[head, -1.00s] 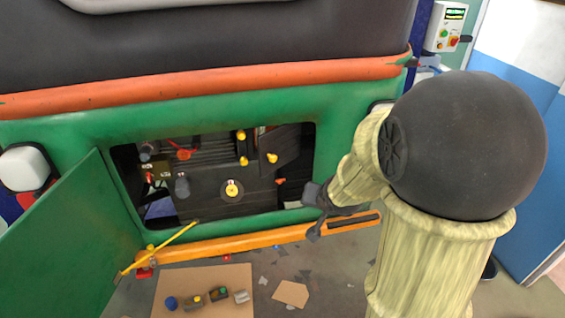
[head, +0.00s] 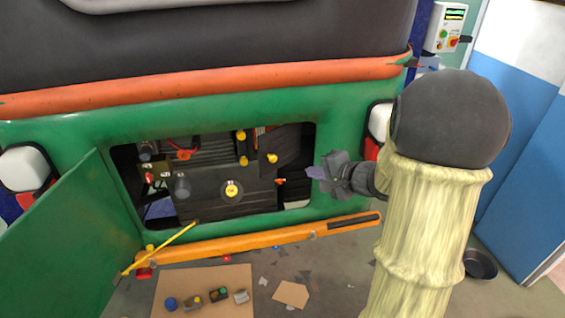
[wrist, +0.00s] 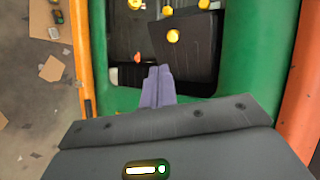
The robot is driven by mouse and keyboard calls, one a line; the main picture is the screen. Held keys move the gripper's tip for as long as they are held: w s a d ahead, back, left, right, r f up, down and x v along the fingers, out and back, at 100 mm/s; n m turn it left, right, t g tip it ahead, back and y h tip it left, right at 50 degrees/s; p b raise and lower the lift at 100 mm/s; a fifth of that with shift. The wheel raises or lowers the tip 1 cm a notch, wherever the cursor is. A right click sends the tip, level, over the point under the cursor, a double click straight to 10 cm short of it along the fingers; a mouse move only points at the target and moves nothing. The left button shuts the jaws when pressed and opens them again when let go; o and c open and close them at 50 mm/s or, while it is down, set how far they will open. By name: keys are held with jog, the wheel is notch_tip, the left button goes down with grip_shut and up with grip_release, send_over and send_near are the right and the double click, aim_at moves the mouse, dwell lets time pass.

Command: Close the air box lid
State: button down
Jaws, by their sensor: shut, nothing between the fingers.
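A dark flap with a yellow knob, which looks like the air box lid (head: 284,143), sits at the right of the opening in the green vehicle body. It stands at an angle, apparently swung open. In the wrist view the lid (wrist: 190,50) shows just beyond my fingertips, its knob near the top middle. My gripper (head: 316,172) is at the right edge of the opening, fingers pointing left. The wrist view shows my gripper (wrist: 157,75) with its purple-grey fingers together and empty. I cannot tell whether they touch the lid.
The green hatch door (head: 60,235) hangs open at left, with a yellow rod (head: 165,247) running to the opening's lower edge. An orange bumper (head: 250,240) runs below. A cardboard sheet (head: 205,280) with small parts lies on the floor. The green frame (head: 342,150) borders the opening at right.

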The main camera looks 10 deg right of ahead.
jog(key=shift+w, duration=0.1)
send_near(275, 161)
notch_tip(275, 161, down, 3)
jog(key=w, duration=0.1)
jog(key=shift+w+a+p, duration=0.55)
jog(key=shift+w+a, duration=0.15)
jog(key=shift+w, duration=0.25)
jog(key=shift+w+a+p, duration=0.5)
jog(key=shift+w+a, duration=0.2)
jog(key=shift+w, duration=0.3)
jog(key=shift+w, duration=0.1)
